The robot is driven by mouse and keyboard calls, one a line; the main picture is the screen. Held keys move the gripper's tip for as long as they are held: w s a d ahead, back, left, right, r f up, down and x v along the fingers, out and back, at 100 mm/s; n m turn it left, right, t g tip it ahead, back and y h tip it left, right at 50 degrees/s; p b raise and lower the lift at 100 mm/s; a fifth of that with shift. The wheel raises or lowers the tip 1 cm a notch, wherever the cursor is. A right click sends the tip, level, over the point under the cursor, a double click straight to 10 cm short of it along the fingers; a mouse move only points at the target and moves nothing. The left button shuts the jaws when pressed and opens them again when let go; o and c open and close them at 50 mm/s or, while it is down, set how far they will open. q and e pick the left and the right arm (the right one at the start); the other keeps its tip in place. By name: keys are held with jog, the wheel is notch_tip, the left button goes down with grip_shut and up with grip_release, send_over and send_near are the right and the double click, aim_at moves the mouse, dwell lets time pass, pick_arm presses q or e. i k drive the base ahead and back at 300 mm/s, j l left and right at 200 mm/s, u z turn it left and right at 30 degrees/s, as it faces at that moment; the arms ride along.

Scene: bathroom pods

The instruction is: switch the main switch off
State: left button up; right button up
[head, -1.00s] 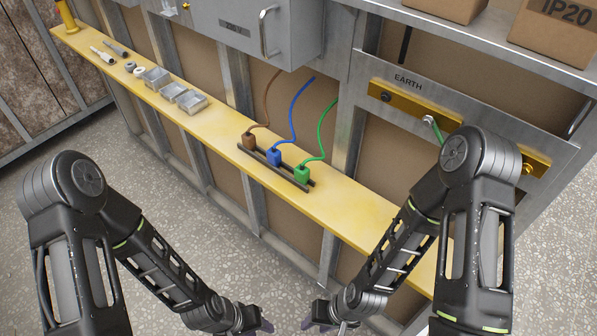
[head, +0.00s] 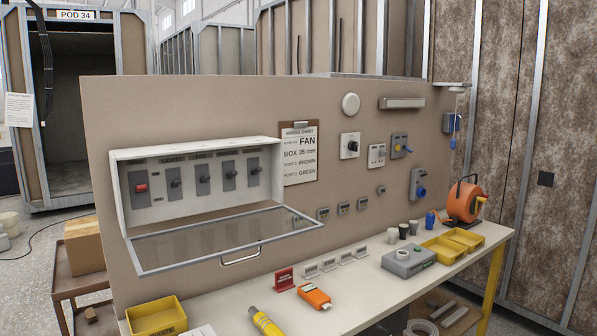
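A white switch box (head: 118,186) is fixed to the upright beige board. Its framed clear cover (head: 190,257) with a handle (head: 241,256) is lowered forward, and the row of switches is exposed. The leftmost switch is a grey unit with a red lever (head: 141,188); I take it as the main switch. Its label is too small to read, and I cannot tell whether it is on or off. Several grey switches with dark levers (head: 202,173) stand to its right. Neither of my grippers shows in the head view.
A bench (head: 370,277) runs below the board. It holds a yellow bin (head: 156,316), a yellow-and-dark tool (head: 265,322), an orange meter (head: 314,296), a grey box (head: 408,262) and an orange cable reel (head: 465,200). A brown cart (head: 75,285) with a box stands left.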

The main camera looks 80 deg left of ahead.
aim_at(139, 188)
jog(key=u, duration=3.4)
